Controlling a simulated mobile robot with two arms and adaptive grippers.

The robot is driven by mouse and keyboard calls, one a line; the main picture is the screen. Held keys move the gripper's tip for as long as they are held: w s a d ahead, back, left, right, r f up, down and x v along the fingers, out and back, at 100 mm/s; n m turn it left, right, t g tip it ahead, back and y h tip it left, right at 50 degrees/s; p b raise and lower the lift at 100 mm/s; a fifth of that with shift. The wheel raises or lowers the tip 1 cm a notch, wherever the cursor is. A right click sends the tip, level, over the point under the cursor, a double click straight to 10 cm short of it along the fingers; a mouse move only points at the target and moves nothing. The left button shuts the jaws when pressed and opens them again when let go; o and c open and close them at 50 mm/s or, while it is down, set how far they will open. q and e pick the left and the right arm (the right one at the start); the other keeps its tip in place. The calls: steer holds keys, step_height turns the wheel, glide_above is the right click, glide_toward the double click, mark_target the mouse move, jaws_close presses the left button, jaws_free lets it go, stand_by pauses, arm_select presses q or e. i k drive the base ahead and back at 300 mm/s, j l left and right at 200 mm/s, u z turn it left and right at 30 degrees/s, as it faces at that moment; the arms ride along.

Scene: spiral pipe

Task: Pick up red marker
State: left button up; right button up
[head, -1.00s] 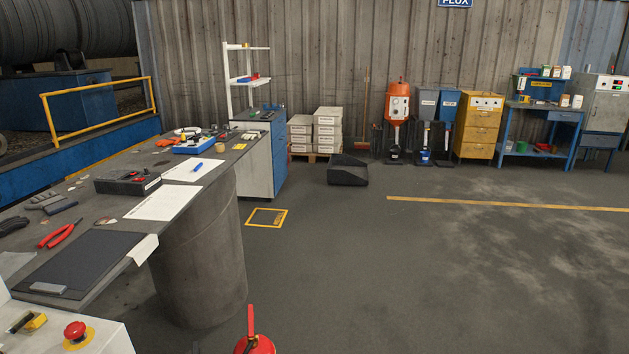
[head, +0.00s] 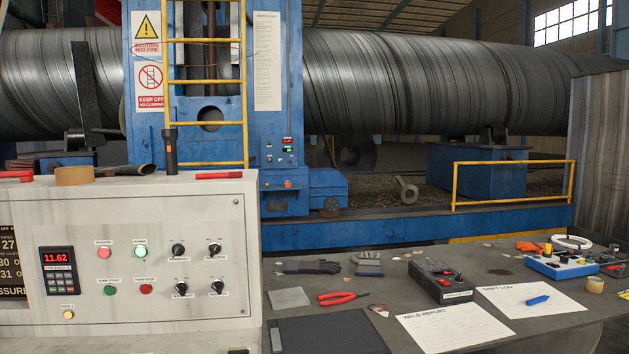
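A thin red stick-shaped thing (head: 219,175), which looks like a red marker, lies flat on top of the grey control console near its right end. Another red thing (head: 17,175) lies on the console top at the left picture edge, partly cut off; I cannot tell what it is. A blue marker (head: 537,300) lies on the shift log sheet (head: 520,311) on the workbench. Neither of my grippers shows in the head view.
A black flashlight (head: 171,151) stands upright on the console (head: 215,208), with a tan tape roll (head: 73,176) to its left. The workbench (head: 480,345) holds red pliers (head: 341,298), gloves (head: 312,267), a black box (head: 440,281) and a blue tray (head: 562,268). A yellow railing (head: 515,162) stands behind.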

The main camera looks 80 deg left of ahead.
mark_target(229, 174)
steer(key=i+u, duration=0.1)
steer(key=u, duration=1.95)
